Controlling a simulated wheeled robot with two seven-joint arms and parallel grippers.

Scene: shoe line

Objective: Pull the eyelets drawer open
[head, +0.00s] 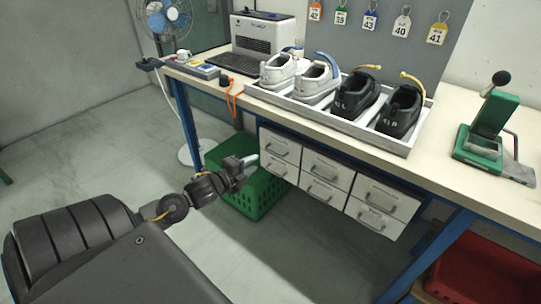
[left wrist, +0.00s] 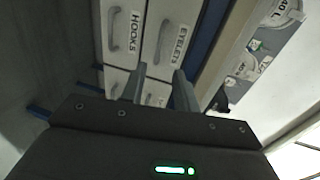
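The eyelets drawer (left wrist: 172,35) is a white drawer front with a grey bar handle and the label EYELETS, in the sideways left wrist view. It looks closed, and sits beside the HOOKS drawer (left wrist: 121,28). In the head view the drawer labels are too small to read. My left gripper (head: 250,162) is in front of the upper left drawer (head: 281,148). In the left wrist view its two fingers (left wrist: 158,80) are apart with nothing seen between them. I cannot tell whether they touch any handle. My right gripper is not in view.
The drawer unit hangs under a bench (head: 475,185) that carries a tray of shoes (head: 335,123) and a green press (head: 490,140). A green crate (head: 255,195) stands on the floor below my gripper. A red bin (head: 485,270) is at the lower right. Floor in front of the drawers is clear.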

